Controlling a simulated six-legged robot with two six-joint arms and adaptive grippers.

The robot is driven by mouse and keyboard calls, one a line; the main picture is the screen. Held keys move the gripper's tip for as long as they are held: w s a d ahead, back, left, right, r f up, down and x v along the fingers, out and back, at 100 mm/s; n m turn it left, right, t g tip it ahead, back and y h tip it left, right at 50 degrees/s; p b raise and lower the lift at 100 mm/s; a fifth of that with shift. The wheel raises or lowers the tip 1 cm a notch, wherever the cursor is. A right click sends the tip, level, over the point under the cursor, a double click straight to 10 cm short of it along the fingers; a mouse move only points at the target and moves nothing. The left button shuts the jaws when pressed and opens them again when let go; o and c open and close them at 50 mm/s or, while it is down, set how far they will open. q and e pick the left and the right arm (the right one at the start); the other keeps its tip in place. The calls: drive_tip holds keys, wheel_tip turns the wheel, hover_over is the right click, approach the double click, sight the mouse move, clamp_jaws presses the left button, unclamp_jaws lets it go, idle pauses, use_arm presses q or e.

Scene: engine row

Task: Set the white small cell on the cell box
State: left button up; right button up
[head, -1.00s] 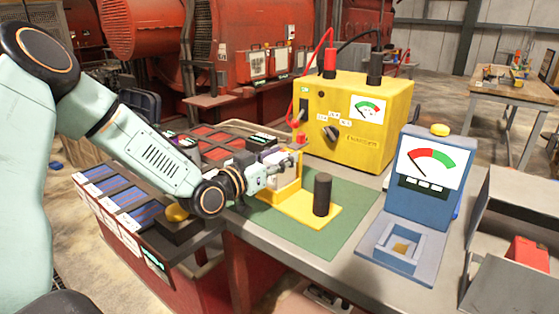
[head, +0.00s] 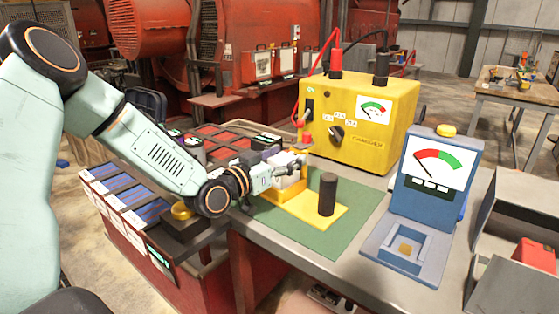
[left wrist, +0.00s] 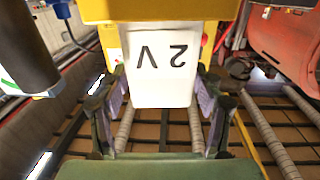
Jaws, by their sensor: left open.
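The white small cell (left wrist: 160,62), marked "2 V" upside down, fills the upper middle of the left wrist view. In the head view it (head: 286,181) shows partly at the yellow holder (head: 318,213), with my gripper in front. My left gripper (left wrist: 161,110) is open, with one finger on each side of the cell's lower end. In the head view the left gripper (head: 286,170) reaches the holder from the left. Contact between fingers and cell cannot be told. I cannot tell for sure which thing is the cell box. My right gripper is not in view.
A black post (head: 327,194) rises from the holder's base on a green mat (head: 352,222). A yellow charger (head: 362,130) stands behind. A blue meter (head: 432,195) with a square recess stands right. Trays of cells (head: 120,205) lie left. A grey open case (head: 515,250) is far right.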

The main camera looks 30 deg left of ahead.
use_arm(q)
drive_tip(key=shift+f, duration=0.15)
drive_tip(key=shift+s+a+p, duration=0.2)
drive_tip(key=shift+s+p, duration=2.8)
drive_tip(key=shift+s, duration=0.85)
drive_tip(key=shift+o, duration=0.5)
drive_tip(key=shift+s, duration=0.1)
drive_tip(key=shift+o, duration=0.3)
drive_tip(key=shift+r+p, duration=0.3)
drive_tip(key=shift+p, duration=0.05)
drive_tip(key=w+d+r+g+y+p, duration=0.1)
drive_tip(key=w+r+g+p, duration=0.35)
drive_tip(key=p, duration=0.85)
drive_tip(key=g, duration=0.1)
drive_tip(key=s+f+b, duration=0.1)
drive_tip(key=f+g, duration=0.1)
drive_tip(key=shift+s+a+n+g+y+b, duration=0.25)
drive_tip(key=shift+s+n+g+y+b, duration=0.05)
drive_tip(key=shift+g+y+b, duration=0.1)
drive_tip(key=shift+b+x, duration=0.35)
drive_tip(key=shift+x, duration=0.5)
drive_tip(key=b+x, duration=0.1)
drive_tip(key=x, duration=0.2)
drive_tip(key=shift+w+a+r+b, duration=0.15)
drive_tip(key=shift+a+b, duration=0.1)
drive_tip(key=shift+b, duration=0.1)
drive_tip(key=shift+x, duration=0.8)
drive_tip(key=shift+r, duration=0.15)
